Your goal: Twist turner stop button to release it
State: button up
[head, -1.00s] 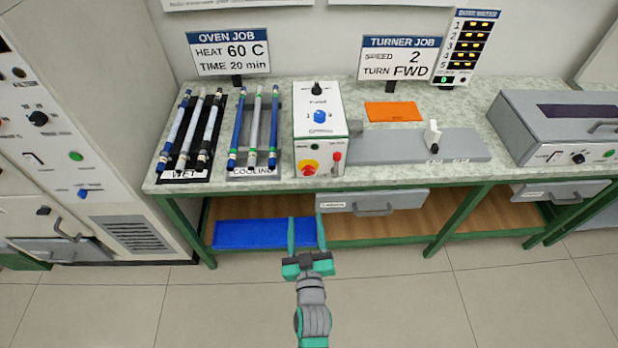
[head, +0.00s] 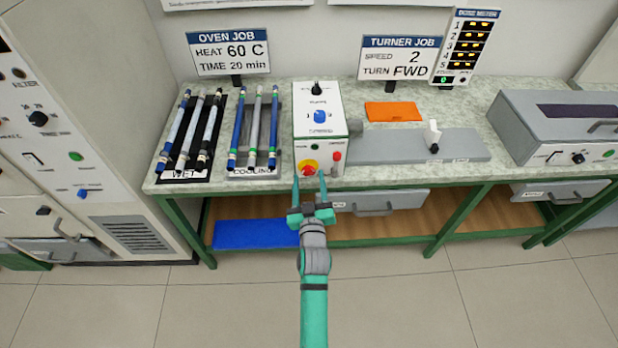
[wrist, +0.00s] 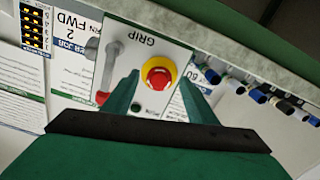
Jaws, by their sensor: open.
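The turner's stop button (head: 309,168) is a red knob on a yellow ring, low on the front of the white turner box (head: 331,99). In the wrist view the stop button (wrist: 159,74) sits between my two fingers, beyond their tips. My gripper (head: 309,182) is open and empty, just in front of and a little below the button in the head view. In the wrist view my gripper (wrist: 160,92) has one finger on each side of the button. I cannot tell whether the fingers touch the panel.
A red-tipped lever (head: 337,157) is just right of the button. A blue knob (head: 320,116) is on the box's top. Rods lie on the wet rack (head: 181,176) and the cooling rack (head: 253,172) to the left. A drawer (head: 375,202) is below right.

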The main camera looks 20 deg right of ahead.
jog(key=shift+w+d, duration=0.2)
jog(key=shift+w, duration=0.45)
jog(key=shift+c, duration=0.7)
jog(key=c, duration=0.9)
jog(key=shift+m, duration=0.4)
jog(key=m, duration=0.2)
jog(key=shift+a+m, duration=0.1)
jog(key=shift+m, duration=2.3)
jog(key=shift+r, duration=0.1)
